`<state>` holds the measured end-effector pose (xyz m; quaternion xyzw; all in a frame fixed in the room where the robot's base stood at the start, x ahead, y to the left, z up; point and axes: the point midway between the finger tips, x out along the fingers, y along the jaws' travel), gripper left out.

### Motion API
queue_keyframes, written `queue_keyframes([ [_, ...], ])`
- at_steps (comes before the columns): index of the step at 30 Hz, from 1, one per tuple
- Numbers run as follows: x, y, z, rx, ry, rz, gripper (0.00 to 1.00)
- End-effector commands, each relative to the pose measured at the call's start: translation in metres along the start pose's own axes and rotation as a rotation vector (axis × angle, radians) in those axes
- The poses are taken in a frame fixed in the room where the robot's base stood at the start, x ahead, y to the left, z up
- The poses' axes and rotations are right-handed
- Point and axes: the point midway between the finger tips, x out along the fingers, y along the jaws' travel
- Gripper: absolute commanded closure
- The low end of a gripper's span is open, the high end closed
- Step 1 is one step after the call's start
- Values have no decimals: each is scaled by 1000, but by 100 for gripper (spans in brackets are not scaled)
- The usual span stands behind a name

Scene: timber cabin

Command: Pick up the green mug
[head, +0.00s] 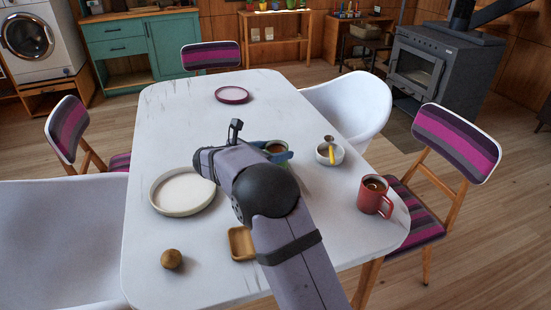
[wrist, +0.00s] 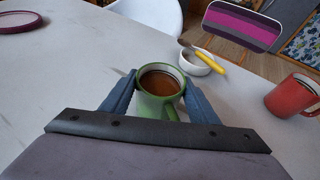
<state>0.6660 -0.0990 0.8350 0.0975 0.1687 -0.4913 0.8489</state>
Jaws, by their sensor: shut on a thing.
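The green mug (wrist: 158,104) holds a brown liquid and stands upright in the wrist view. My gripper (wrist: 160,88) has one blue finger on each side of the mug and is shut on it. In the head view the mug (head: 277,148) is mostly hidden behind my arm, with part of its rim and liquid showing beside a blue finger. I cannot tell whether its base touches the table.
A white bowl (head: 322,156) with a yellow-handled utensil and a red mug (head: 367,199) are to the right on the white table (head: 170,115). A white plate (head: 183,205), a wooden dish (head: 238,250) and a brown ball (head: 172,259) are left. A plum plate (head: 232,95) lies farther back.

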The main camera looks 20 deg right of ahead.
Motion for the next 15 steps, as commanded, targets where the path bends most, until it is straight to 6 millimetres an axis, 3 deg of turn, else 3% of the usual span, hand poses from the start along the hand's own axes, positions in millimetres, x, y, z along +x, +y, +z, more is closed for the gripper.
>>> queue_keyframes([
  [15,-4,0,9,3,-2,1,81],
])
